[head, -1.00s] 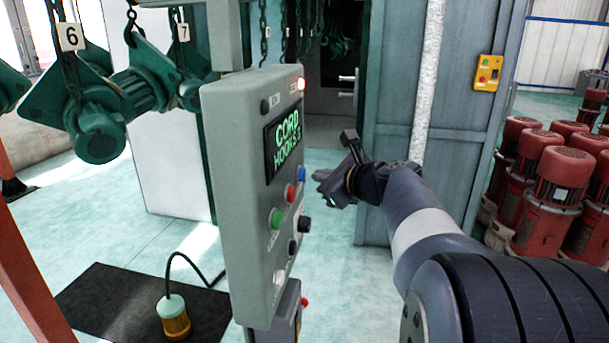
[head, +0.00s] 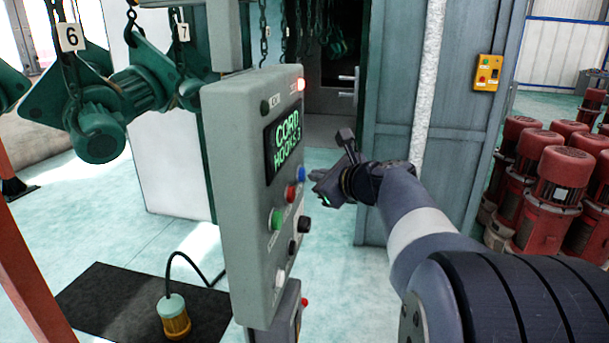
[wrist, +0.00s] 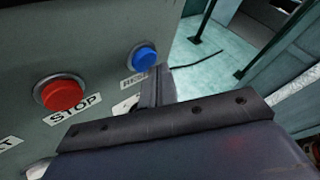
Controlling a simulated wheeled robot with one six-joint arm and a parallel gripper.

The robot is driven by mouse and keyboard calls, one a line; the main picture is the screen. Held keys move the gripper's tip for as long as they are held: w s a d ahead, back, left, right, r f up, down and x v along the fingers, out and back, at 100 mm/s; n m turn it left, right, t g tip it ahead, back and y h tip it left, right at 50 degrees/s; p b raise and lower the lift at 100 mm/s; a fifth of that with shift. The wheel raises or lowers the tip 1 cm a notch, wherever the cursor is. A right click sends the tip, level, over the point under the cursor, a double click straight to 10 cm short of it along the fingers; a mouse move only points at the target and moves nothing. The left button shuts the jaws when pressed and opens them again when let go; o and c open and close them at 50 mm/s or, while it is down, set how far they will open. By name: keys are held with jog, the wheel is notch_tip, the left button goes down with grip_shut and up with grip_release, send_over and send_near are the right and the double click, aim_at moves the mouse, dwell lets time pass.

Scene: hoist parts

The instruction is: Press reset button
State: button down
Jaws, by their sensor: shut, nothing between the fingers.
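The blue reset button (head: 302,174) sits on the right side of the grey control panel (head: 240,190). In the wrist view the same blue button (wrist: 143,58) has a label partly reading "RES" beneath it. My gripper (head: 316,176) is shut and empty, its tip close to the right of the blue button in the head view. In the wrist view the finger (wrist: 158,86) shows just below and right of the button. I cannot tell whether it touches the panel. The panel's screen (head: 284,145) reads "CORD" and a hook line, and a red lamp (head: 301,85) is lit.
A red stop button (wrist: 61,93) is beside the blue one. Green hoists (head: 125,95) hang at left. Red motors (head: 550,190) stand at right. A yellow box (head: 487,73) is on the cabinet.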

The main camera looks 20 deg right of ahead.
jog(key=shift+w+a, duration=0.2)
jog(key=shift+a, duration=0.15)
dwell(0.5)
dwell(0.3)
jog(key=shift+s+d, duration=0.45)
jog(key=shift+d, duration=0.2)
jog(key=shift+d, duration=0.1)
jog(key=shift+s+d, duration=0.7)
jog(key=shift+d, duration=0.3)
jog(key=shift+s+d, duration=0.7)
jog(key=shift+d, duration=0.3)
jog(key=shift+w+a, duration=0.1)
jog(key=shift+s+d, duration=0.6)
jog(key=shift+d, duration=0.25)
jog(key=shift+s+d, duration=0.6)
jog(key=shift+d, duration=0.25)
